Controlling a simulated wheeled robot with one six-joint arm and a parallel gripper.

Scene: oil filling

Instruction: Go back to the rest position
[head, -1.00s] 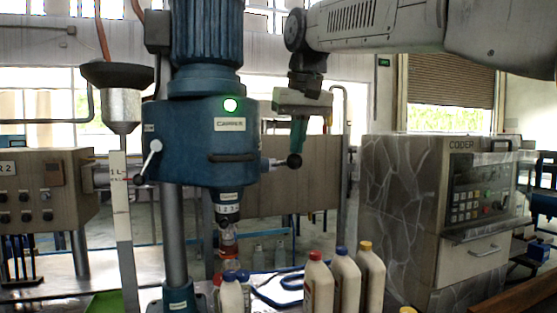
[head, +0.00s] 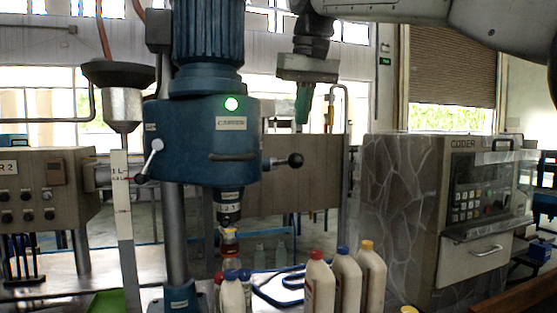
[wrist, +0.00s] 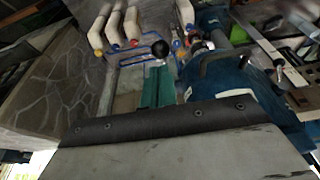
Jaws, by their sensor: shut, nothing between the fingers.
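My gripper (head: 304,103) hangs from my arm at the upper middle of the head view. Its green fingers are together and empty, pointing down. They are above and slightly right of the black ball knob (head: 295,160) on the blue capper's (head: 205,140) side lever, apart from it in the head view. In the wrist view the green fingers (wrist: 158,87) show in front of the dark knob (wrist: 160,48).
The stone-patterned coder (head: 405,215) stands at the right. Several capped white bottles (head: 347,280) stand on the table below. A filler funnel (head: 120,105) is at the left.

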